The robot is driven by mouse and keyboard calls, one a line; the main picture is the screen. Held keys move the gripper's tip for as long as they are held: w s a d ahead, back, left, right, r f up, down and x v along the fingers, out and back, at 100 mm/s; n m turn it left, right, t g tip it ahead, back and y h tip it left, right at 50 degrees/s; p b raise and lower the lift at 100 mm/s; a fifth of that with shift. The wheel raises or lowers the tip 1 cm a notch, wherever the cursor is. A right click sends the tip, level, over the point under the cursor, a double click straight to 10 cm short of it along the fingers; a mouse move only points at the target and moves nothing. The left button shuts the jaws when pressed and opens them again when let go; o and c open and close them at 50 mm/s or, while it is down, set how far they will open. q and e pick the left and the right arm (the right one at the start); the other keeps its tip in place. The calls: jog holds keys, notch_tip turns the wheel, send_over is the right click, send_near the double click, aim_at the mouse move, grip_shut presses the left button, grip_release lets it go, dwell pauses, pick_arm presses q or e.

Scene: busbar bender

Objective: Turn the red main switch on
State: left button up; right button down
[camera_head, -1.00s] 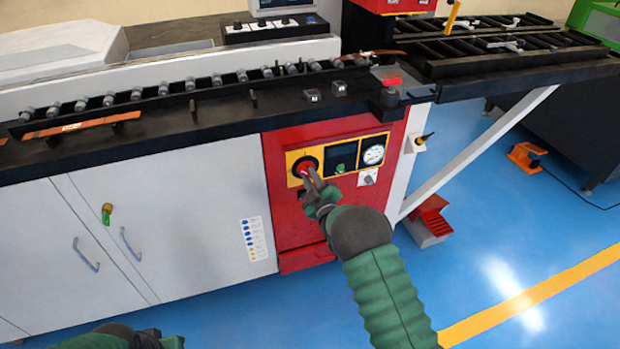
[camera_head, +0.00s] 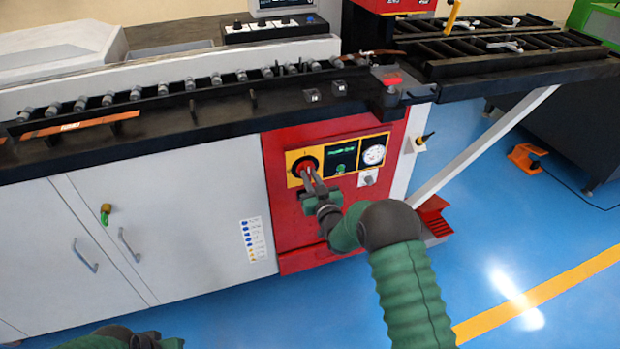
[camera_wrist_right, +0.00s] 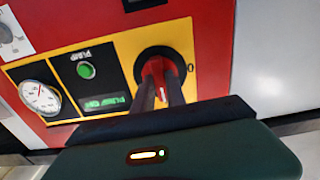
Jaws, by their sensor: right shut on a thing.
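The red main switch (camera_head: 306,164) is a round knob on a black base, on a yellow panel on the machine's red front. It also shows in the right wrist view (camera_wrist_right: 158,70), its red handle between my two fingers, with a "0" mark beside it. My right gripper (camera_head: 309,176) is shut on the switch handle, reaching it from below right in the head view. The fingers hide part of the knob. My left gripper (camera_head: 150,339) shows only partly at the bottom edge, and its jaws are not clear.
Beside the switch are a display (camera_head: 342,155) with green text, a green pump button (camera_wrist_right: 86,71) and a round gauge (camera_head: 373,155). The wrist view's display reads "PUMP ON". White cabinet doors (camera_head: 190,220) stand left, a slanted white brace (camera_head: 480,150) right.

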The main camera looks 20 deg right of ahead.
jog(key=shift+s+f+m, duration=0.15)
jog(key=shift+f+m, duration=0.15)
jog(key=shift+f, duration=0.15)
jog(key=c, duration=1.5)
grip_release()
jog(key=shift+o, duration=0.7)
jog(key=shift+r, duration=0.25)
jog(key=s+p, duration=0.2)
jog(key=s, duration=1.4)
jog(key=shift+s+d+p, duration=0.3)
jog(key=shift+s+p, duration=0.05)
jog(key=shift+p, duration=0.05)
